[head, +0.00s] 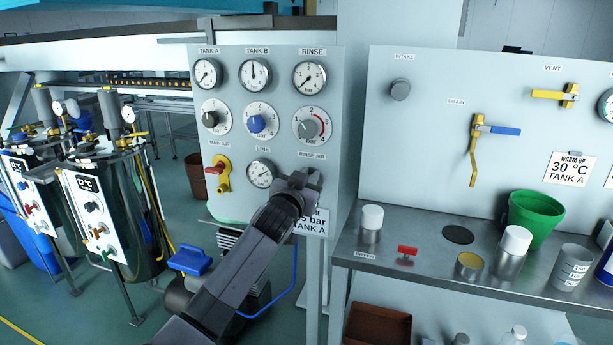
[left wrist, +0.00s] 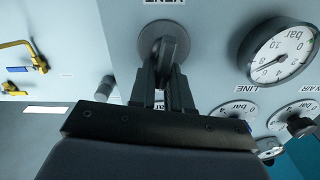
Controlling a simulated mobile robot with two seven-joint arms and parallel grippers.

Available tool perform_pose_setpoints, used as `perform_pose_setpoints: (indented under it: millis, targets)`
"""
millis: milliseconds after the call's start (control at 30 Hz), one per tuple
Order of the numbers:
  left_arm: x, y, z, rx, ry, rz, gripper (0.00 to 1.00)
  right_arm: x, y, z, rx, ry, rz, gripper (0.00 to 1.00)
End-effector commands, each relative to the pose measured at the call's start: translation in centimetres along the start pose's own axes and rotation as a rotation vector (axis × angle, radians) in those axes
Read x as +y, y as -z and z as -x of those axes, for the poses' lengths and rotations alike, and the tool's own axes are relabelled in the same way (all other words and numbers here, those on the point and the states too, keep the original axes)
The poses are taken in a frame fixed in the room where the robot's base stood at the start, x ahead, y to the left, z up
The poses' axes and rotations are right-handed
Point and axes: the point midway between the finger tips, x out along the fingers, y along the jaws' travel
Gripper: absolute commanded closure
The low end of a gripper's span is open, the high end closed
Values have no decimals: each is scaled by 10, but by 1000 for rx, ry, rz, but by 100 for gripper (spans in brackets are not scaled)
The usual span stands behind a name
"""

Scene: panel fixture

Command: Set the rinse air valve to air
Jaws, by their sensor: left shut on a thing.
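The rinse air valve sits at the lower right of the left gauge panel (head: 272,100), under its RINSE AIR label (head: 312,155). In the head view my left gripper (head: 303,183) covers most of it. In the left wrist view the valve (left wrist: 163,40) shows as a grey round base with a grey handle. My left gripper (left wrist: 166,84) is shut on this handle, with one finger on each side. Which marking the handle points at cannot be read, because the gripper hides it. My right gripper is not in view.
The LINE gauge (head: 261,173) is just left of my gripper, and the red main air lever (head: 216,169) farther left. A bar sign (head: 318,222) hangs below. To the right is a steel shelf (head: 425,245) with cups and a green bucket (head: 535,218).

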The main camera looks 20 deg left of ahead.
Motion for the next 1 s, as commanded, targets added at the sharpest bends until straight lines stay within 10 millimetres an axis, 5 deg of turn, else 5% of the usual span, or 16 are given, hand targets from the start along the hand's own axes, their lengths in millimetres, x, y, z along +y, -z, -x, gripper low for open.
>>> perform_pose_setpoints:
  millis: [1000]
  targets:
    - [17,-9,0,-1,-1,-958,100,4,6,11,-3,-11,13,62]
